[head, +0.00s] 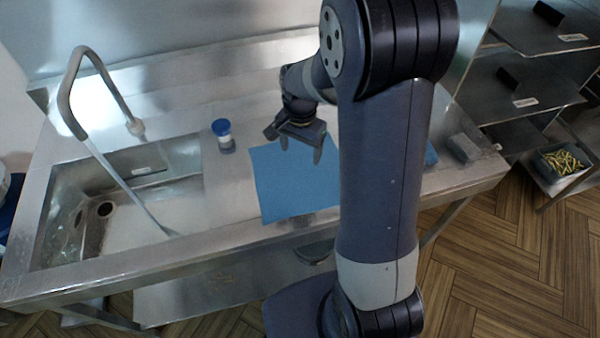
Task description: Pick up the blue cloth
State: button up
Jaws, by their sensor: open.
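The blue cloth (290,190) lies flat on the steel counter, right of the sink. My arm crosses in front of its right side, and a blue patch (431,155) shows on the other side of the arm; I cannot tell whether it is the same cloth. My gripper (301,150) is over the cloth's back part, with its fingers apart and nothing between them. I cannot tell how high it is above the cloth.
A small jar with a blue lid (222,133) stands between the sink (150,205) and the cloth. A tall faucet (75,95) rises over the sink. A grey block (463,148) sits at the counter's right end. Shelves (530,90) stand at the right.

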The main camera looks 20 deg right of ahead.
notch_tip(320, 180, down, 7)
jog(key=b, duration=0.4)
jog(key=shift+r, duration=0.1)
jog(key=shift+s, duration=0.1)
jog(key=c, duration=1.4)
grip_shut()
notch_tip(320, 180, up, 12)
jog(key=p, duration=0.8)
jog(key=shift+p, duration=0.3)
notch_tip(320, 180, up, 9)
jog(key=p, duration=0.1)
send_over(301, 172)
